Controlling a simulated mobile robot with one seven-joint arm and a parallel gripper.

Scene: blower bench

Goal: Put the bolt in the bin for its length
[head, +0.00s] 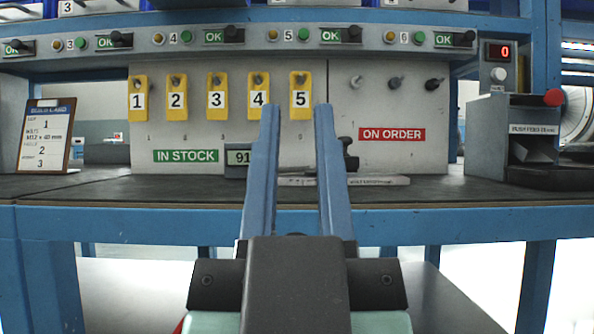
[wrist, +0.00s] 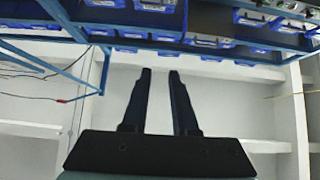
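My gripper (head: 297,110) is open and empty, its two blue fingers apart in front of the bench. It also shows open in the wrist view (wrist: 160,73). No bolt can be made out for certain. A dark object (head: 351,157) stands behind the right finger, partly hidden; I cannot tell whether it is a bolt or part of the measuring tool. A grey measuring bar (head: 378,181) lies on the bench, beside a small display (head: 237,157) reading 91. Blue bins (head: 301,3) are cut off at the top; several more show in the wrist view (wrist: 190,40).
A build card (head: 47,137) seems to read M12 x 40 mm. Yellow tags (head: 216,97) numbered 1 to 5 hang on the IN STOCK board (head: 185,155). A grey box (head: 510,140) with a red knob stands right. The bench front (head: 120,222) is a blue edge.

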